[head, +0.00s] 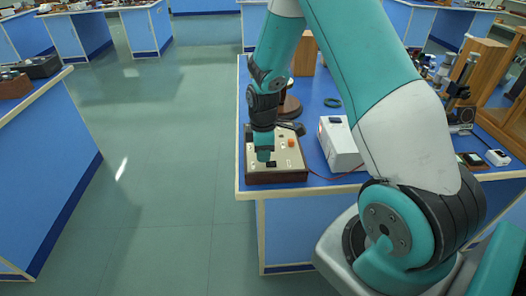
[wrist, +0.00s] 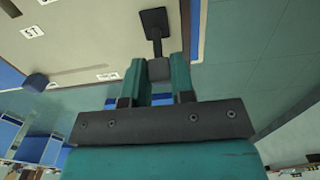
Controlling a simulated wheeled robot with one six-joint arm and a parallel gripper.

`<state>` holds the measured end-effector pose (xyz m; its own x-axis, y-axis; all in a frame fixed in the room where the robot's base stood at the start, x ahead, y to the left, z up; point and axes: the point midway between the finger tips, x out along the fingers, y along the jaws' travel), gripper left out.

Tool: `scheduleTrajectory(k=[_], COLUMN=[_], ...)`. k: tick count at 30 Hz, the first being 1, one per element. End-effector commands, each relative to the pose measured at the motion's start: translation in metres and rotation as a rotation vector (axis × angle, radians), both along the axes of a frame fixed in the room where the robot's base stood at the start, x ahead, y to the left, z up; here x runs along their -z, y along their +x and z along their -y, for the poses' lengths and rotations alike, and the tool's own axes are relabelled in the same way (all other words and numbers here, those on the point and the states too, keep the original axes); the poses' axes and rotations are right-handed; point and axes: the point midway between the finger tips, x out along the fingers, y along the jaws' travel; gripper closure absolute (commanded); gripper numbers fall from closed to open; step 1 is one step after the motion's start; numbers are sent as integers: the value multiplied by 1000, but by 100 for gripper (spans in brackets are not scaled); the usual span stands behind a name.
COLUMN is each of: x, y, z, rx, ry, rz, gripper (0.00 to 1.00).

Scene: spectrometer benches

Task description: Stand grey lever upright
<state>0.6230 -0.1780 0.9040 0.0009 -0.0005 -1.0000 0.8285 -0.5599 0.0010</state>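The grey lever shows in the wrist view as a grey block-shaped end (wrist: 159,69) on a dark stem, which rises from a black plate (wrist: 154,19) on a cream panel (wrist: 85,35). My gripper (wrist: 159,66) has its two teal fingers on either side of the grey end, and they appear to touch it. In the head view my gripper (head: 264,153) points down over the front left of the panel box (head: 277,177). The lever is mostly hidden there. I cannot tell its exact tilt.
An orange knob (head: 291,142) stands on the same panel. A white box (head: 340,144) is to its right, with a red cable near it. A brown round stand (head: 289,106) is behind. The blue bench (head: 315,184) ends just left of the panel, with open floor (head: 165,190) beyond.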

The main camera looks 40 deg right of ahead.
Motion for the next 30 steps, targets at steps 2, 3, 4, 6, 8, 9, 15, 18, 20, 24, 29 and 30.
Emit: scheduleTrajectory(k=[2,3,4,6,8,9,15,18,20,24,29,30], x=[0,0,0,0,0,0,1,0,0,-3,-5,-5], y=[0,0,0,-1,-2,-3,-11,-14,-16,-17,-17,-17], z=[0,0,0,1,3,5,18,22,24,25,24,24], rx=[0,0,0,1,4,6,10,9,8,3,-1,-1], ry=[1,1,1,9,33,58,238,318,355,402,408,408], rz=[-1,-1,-1,4,17,34,157,213,237,269,273,273], gripper=[100,100,100,100,100,100,100,100,100,100,100,100])
